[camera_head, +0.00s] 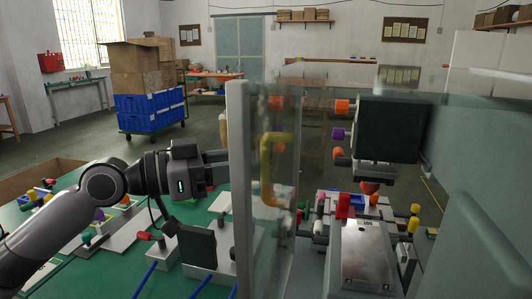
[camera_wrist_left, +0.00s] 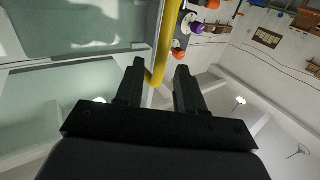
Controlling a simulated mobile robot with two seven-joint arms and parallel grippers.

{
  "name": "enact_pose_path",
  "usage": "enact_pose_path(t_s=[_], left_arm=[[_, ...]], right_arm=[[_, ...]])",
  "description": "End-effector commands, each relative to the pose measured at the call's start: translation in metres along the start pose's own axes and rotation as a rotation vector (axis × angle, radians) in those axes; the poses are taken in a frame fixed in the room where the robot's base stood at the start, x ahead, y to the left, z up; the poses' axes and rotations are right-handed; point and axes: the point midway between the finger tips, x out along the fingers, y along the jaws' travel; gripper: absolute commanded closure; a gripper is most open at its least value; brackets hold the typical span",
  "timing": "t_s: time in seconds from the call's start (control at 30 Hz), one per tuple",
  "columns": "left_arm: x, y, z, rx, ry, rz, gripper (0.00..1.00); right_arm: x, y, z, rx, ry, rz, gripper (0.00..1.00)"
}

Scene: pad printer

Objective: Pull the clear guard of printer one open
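The clear guard (camera_head: 285,225) of the printer is a transparent panel with a pale post (camera_head: 239,190) at its left edge. Its yellow bar handle (camera_head: 266,170) shows through the panel. In the left wrist view the handle (camera_wrist_left: 164,50) runs down between my two black fingers, closer to the left one. My left gripper (camera_head: 218,157) reaches in from the left, and its tips are hidden behind the post. In the left wrist view the gripper (camera_wrist_left: 160,82) is open, with a gap beside the handle. My right gripper is not in view.
Behind the guard stand the printer's dark head (camera_head: 388,130) and a metal block (camera_head: 366,255). A green worktable (camera_head: 110,275) with small coloured parts lies under my left arm.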

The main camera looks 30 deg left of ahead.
Motion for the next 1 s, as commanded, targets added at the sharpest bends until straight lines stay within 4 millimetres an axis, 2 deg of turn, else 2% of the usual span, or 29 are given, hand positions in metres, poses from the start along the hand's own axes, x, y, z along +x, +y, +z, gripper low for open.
enact_pose_path(t_s=[0.43,0.87,0.9,1.0], left_arm=[[0.040,-0.001,-0.002,-0.004,0.003,-0.001,0.62],[0.046,-0.001,0.000,-0.002,0.000,-0.001,0.62],[0.046,0.000,0.000,-0.002,0.000,-0.001,0.69],[0.046,0.000,0.000,-0.002,0.000,-0.001,1.00]], right_arm=[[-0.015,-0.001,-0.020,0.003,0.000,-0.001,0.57],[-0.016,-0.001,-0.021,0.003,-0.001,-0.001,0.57],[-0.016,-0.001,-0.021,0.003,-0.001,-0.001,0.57],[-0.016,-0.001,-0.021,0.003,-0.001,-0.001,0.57]])
